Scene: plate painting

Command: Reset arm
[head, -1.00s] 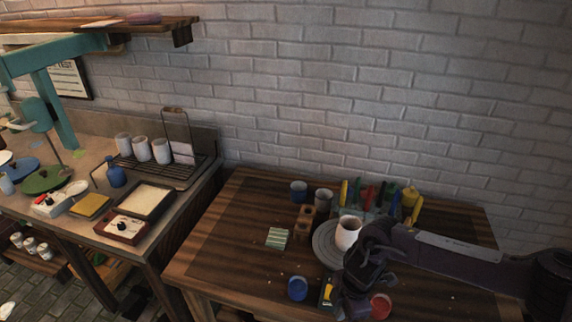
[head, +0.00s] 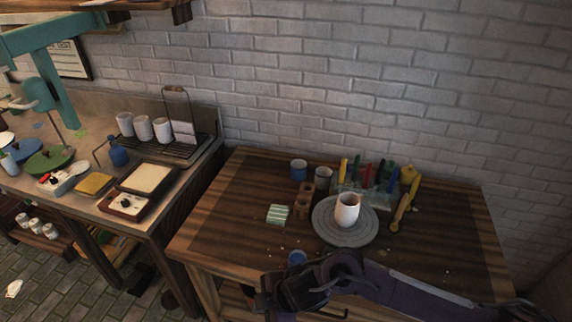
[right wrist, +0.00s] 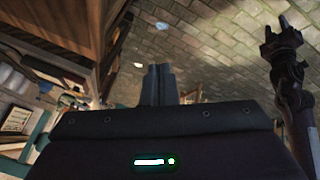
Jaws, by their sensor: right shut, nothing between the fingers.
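My right arm comes in from the right in the head view, low along the front edge of the wooden table (head: 235,215), with its wrist end over that edge. In the right wrist view my right gripper (right wrist: 158,72) is shut and empty, its two fingers together, with floor and furniture beyond. A white cup (head: 347,209) stands upright on a round grey turntable (head: 328,233), apart from my right arm.
Behind the cup are a rack of coloured tools (head: 368,182), a blue cup (head: 299,169) and a grey cup (head: 323,177). A blue paint pot (head: 297,258) is partly hidden by my arm. A striped block (head: 278,214) lies left. A side counter (head: 165,210) holds several white cups.

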